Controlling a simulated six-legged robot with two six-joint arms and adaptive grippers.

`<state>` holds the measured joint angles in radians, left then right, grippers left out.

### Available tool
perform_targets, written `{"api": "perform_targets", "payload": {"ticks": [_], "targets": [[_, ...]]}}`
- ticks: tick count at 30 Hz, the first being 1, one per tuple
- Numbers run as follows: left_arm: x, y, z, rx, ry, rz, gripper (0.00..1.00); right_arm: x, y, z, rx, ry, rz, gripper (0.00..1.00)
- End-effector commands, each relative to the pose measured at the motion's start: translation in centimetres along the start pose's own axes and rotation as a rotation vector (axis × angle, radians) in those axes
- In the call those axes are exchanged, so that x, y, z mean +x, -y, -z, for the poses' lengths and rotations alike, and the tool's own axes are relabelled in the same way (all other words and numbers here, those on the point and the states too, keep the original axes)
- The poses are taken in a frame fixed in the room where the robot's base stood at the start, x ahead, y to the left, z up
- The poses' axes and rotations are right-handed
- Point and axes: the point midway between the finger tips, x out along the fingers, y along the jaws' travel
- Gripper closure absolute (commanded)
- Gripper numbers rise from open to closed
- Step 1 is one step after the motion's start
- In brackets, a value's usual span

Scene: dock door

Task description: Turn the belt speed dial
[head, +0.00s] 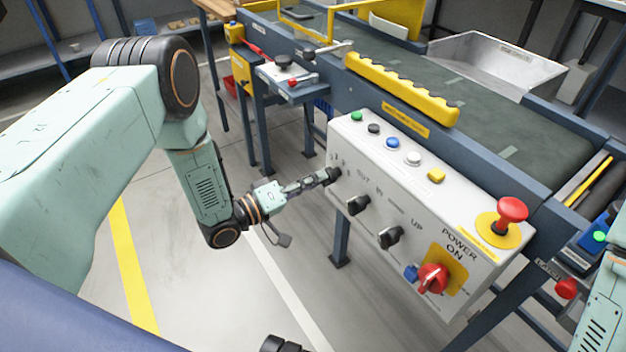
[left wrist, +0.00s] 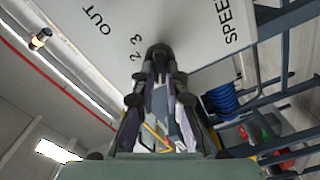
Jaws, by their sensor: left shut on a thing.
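The belt speed dial (left wrist: 158,51) is a dark knob at the left end of the white control panel (head: 465,225). The word SPEED and the numbers 2 and 3 are printed around it in the left wrist view. My left gripper (head: 327,177) is shut on this dial, its fingers on either side of it. The gripper mostly covers the dial in the head view, and I cannot read its pointer. My right gripper does not show clearly; part of my right arm is at the right edge.
Two more black knobs (head: 358,205) (head: 390,237), a red POWER switch (head: 432,278) and a red mushroom button (head: 512,209) sit on the same panel. Several push buttons line its top. The conveyor belt (head: 470,100) runs behind. Open floor (head: 200,290) lies to the left.

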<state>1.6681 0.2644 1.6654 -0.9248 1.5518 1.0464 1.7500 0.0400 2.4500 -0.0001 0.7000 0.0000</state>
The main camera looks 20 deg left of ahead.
Motion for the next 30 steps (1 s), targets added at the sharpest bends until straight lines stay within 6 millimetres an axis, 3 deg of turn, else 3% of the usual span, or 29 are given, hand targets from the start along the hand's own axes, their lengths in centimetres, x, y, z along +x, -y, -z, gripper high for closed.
{"api": "perform_targets", "payload": {"ticks": [8,19,30], "targets": [[-0.1,0.1,-0.2,-0.003,0.004,0.003,0.66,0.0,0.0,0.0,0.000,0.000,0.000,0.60],[-0.5,0.1,-0.1,-0.001,0.001,0.002,0.65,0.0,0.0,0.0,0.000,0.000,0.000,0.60],[-6.8,0.1,0.1,-0.004,-0.003,0.005,0.65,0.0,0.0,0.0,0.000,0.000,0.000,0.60]]}}
